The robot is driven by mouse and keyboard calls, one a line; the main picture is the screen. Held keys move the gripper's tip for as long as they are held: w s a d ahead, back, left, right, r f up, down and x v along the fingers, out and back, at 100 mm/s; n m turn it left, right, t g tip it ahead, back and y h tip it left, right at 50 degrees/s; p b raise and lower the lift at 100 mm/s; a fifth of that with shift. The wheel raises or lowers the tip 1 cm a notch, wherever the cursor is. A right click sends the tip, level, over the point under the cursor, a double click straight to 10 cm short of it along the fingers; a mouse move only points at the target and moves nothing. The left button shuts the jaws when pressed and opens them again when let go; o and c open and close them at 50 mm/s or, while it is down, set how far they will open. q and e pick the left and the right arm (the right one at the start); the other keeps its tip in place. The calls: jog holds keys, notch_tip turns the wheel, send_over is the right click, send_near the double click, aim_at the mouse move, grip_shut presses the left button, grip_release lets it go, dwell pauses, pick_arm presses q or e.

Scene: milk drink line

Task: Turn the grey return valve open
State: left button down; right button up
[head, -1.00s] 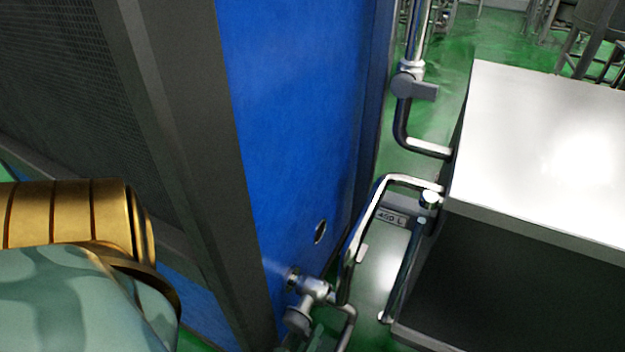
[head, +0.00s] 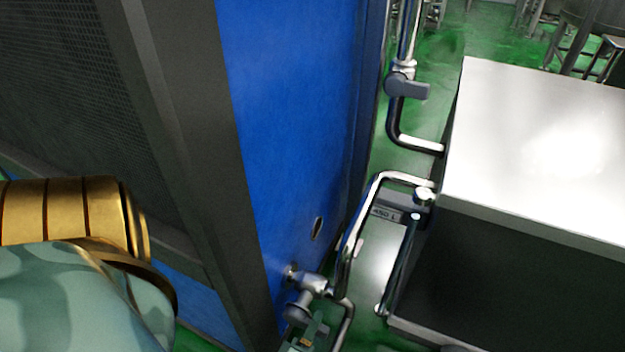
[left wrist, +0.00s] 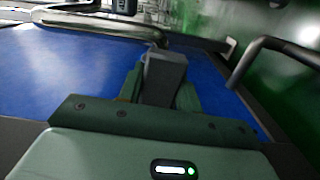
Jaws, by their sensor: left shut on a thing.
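A grey valve (head: 297,309) sits low on the silver pipework beside the blue panel in the head view. My left gripper (head: 312,331) shows only in part there, its green finger parts just below and right of this valve. In the left wrist view, my left gripper (left wrist: 163,88) is shut on a grey valve handle (left wrist: 164,68), which stands between its two green fingers. How far the valve is turned cannot be told. A second grey lever (head: 408,88) sits on the upright pipe higher up, away from my gripper. My right gripper is not in view.
A blue panel (head: 290,130) with a dark frame stands at the left. A bent silver pipe (head: 358,225) runs to a steel box with a bright top (head: 540,140) at the right. Green floor (head: 450,45) shows between and behind them.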

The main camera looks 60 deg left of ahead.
pick_arm(q)
jog(key=shift+s+d+n, duration=0.1)
jog(key=shift+s+n, duration=0.05)
jog(key=shift+n, duration=0.25)
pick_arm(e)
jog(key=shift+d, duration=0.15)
pick_arm(q)
jog(key=shift+r, duration=0.1)
jog(key=c, duration=1.2)
grip_release()
jog(key=shift+o, duration=1.2)
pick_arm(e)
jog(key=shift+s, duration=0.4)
